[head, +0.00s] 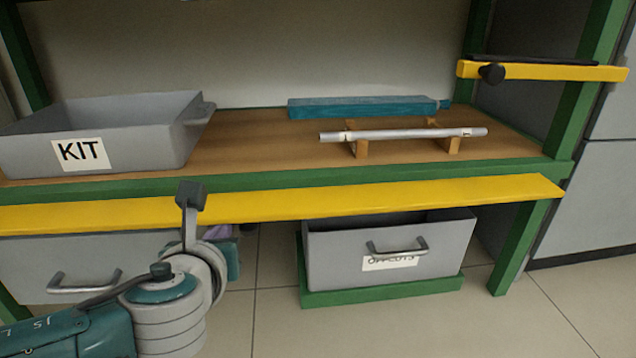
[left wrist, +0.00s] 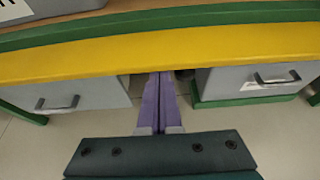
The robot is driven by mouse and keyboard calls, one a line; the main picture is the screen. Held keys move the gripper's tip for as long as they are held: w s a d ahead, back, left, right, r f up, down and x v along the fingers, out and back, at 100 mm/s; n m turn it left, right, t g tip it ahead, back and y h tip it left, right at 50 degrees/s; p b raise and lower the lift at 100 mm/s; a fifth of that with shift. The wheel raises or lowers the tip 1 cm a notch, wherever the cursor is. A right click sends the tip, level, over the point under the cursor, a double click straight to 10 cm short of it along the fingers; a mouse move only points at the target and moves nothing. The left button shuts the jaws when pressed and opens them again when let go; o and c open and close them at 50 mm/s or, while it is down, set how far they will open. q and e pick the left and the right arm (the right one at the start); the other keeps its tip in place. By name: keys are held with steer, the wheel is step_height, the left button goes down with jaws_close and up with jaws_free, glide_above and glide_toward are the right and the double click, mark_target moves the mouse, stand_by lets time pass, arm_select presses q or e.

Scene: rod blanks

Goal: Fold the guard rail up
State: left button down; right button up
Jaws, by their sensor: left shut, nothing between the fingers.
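The yellow guard rail (head: 350,201) is a long flat bar along the bench's green front edge, sitting lower than the bench top. It also crosses the upper part of the left wrist view (left wrist: 215,47). My left gripper (head: 217,232) is below the rail's lower edge in the head view, mostly hidden behind my own wrist. In the left wrist view its purple fingers (left wrist: 160,76) are shut with nothing between them, and their tips reach the rail's near edge. I cannot tell whether they touch it. My right gripper is in neither view.
A grey KIT tray (head: 130,140), a blue-green block (head: 360,108) and a pale rod (head: 400,134) on wooden supports are on the bench top. Grey bins, one marked OFFCUTS (head: 330,255), stand below. A yellow bar (head: 560,72) with a black knob is at upper right.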

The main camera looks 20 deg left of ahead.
arm_select(q)
steer(key=r+g+h+p, duration=0.1)
steer(key=r+p, duration=0.1)
steer(key=p, duration=0.3)
steer(key=r+g+h+p, duration=0.1)
steer(key=r+g+p, duration=0.1)
steer(key=p, duration=0.3)
steer(key=w+r+g+h+p, duration=0.1)
steer(key=g+p, duration=0.1)
steer(key=p, duration=0.2)
steer(key=shift+a+r+p, duration=0.3)
steer(key=shift+r+p, duration=0.1)
steer(key=shift+w+a+r+g+h+p, duration=0.15)
steer(key=shift+w+r+g+h+p, duration=0.15)
steer(key=shift+g+h+p, duration=0.15)
steer(key=shift+w+a+r, duration=0.35)
steer(key=shift+w+r, duration=0.15)
steer(key=shift+r, duration=0.05)
steer(key=shift+w+a+r+b, duration=0.3)
steer(key=shift+w+r, duration=0.05)
steer(key=shift+w, duration=0.15)
steer(key=shift+w+a+r+b, duration=0.25)
steer(key=shift+w+a+b, duration=0.1)
steer(key=shift+w, duration=0.1)
steer(key=shift+w+a+r+b, duration=0.2)
steer(key=shift+w+b, duration=0.15)
steer(key=shift+w, duration=0.1)
steer(key=shift+w+a+b, duration=0.1)
steer(key=shift+b, duration=0.3)
